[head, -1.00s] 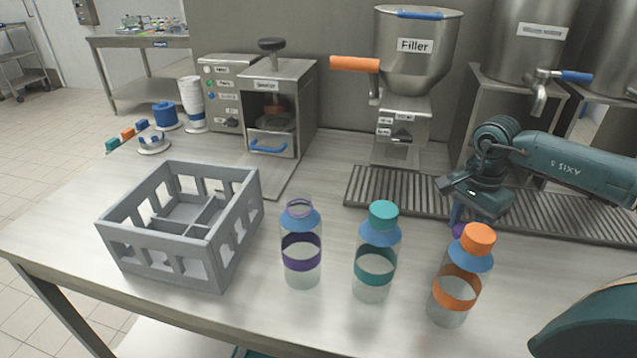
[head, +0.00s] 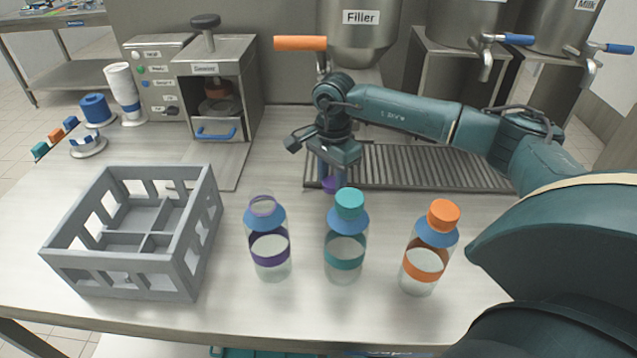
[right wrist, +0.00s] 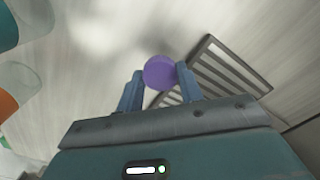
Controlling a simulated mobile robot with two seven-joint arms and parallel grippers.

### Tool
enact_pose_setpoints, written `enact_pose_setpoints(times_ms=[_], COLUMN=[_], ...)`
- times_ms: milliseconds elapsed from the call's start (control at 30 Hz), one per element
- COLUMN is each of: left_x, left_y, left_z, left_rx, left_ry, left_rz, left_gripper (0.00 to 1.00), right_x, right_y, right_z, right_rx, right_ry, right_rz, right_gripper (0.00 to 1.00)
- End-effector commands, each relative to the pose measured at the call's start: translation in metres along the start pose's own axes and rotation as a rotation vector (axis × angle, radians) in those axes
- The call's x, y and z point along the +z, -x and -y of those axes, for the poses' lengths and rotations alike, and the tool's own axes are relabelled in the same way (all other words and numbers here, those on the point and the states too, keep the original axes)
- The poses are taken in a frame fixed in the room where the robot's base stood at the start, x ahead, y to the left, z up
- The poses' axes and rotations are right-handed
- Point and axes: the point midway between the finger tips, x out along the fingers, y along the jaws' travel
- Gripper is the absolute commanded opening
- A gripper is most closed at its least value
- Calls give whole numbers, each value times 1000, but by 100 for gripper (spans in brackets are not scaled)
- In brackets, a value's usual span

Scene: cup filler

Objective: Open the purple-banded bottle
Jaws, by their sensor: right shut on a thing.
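The purple-banded bottle (head: 270,246) stands upright on the table, the leftmost of three bottles. Its neck (head: 263,205) is bare and carries no cap. My right gripper (head: 328,172) is shut on a purple cap (head: 331,185), behind the teal-capped bottle and right of the purple-banded one. The right wrist view shows the purple cap (right wrist: 160,72) between the two blue fingertips (right wrist: 160,80), above the table. My left gripper is not in view.
A teal-capped bottle (head: 345,245) and an orange-capped bottle (head: 428,250) stand to the right. A grey crate (head: 185,262) is at left. The sealing machine (head: 213,87), filler (head: 357,40) and drip grate (head: 400,168) stand behind.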

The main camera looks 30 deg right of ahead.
Motion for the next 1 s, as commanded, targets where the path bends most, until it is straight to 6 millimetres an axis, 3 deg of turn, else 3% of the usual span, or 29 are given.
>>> enact_pose_setpoints(times_ms=[300,533,900,933,1000], left_x=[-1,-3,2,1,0], left_y=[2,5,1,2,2], left_z=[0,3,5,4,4], left_rx=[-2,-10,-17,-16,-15], left_ry=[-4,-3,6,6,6], left_rz=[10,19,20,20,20], left_gripper=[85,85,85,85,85], right_x=[21,20,20,19,19], right_y=[1,-32,-40,-39,-38], right_z=[20,18,19,19,19], right_rx=[0,3,0,0,0], right_ry=[2,-1,0,0,0], right_rz=[1,0,0,0,0], right_gripper=[9,9,9,38,44])
